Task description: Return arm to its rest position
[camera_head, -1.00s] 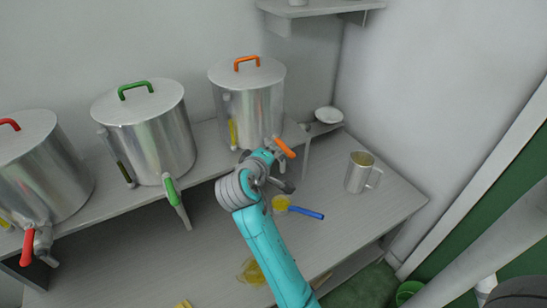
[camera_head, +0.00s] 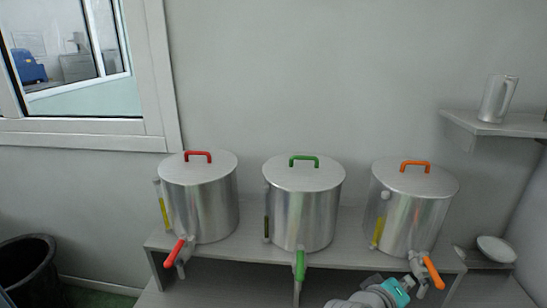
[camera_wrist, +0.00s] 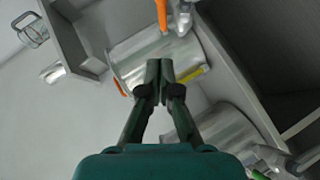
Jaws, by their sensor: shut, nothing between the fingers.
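My arm (camera_head: 372,297) shows at the bottom of the head view, in front of the shelf below the orange-handled tank (camera_head: 413,207). My gripper (camera_wrist: 160,72) is in the wrist view, its two fingers together and empty. Behind the fingertips in that view is the metal tank with the orange handle and a yellow sight gauge. I cannot tell how far the fingertips are from it. The fingers themselves are not clear in the head view.
The green-handled tank (camera_head: 303,205) and the red-handled tank (camera_head: 198,197) stand left on the same shelf (camera_head: 232,247). A metal jug (camera_head: 497,99) stands on a wall shelf (camera_head: 520,125) at right. A white dish (camera_head: 496,249) sits at lower right. A black bin (camera_head: 27,272) stands lower left.

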